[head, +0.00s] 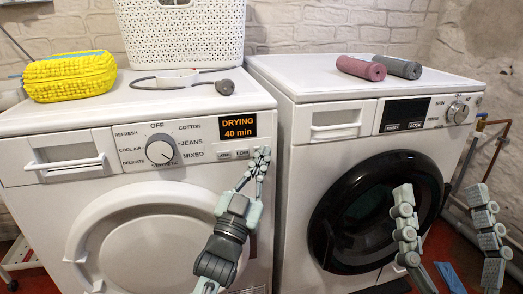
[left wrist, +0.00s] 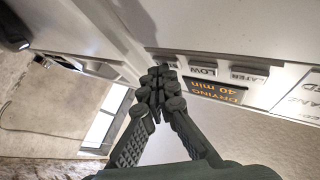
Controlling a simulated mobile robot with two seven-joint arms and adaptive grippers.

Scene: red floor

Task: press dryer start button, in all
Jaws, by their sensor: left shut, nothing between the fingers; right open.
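The dryer is the left machine; its white front (head: 75,195) carries a dial (head: 161,150) and a lit display (head: 238,127) reading "DRYING 40 min". My right gripper (head: 443,195) is open and empty before the washer.
The washer (head: 290,140) with a dark round door (head: 375,205) stands right of the dryer across a narrow gap. On top are a yellow bag (head: 70,76), a white basket (head: 185,35), a corded item (head: 180,79) and two rolls (head: 361,68). A blue cloth (head: 449,276) lies on the floor.

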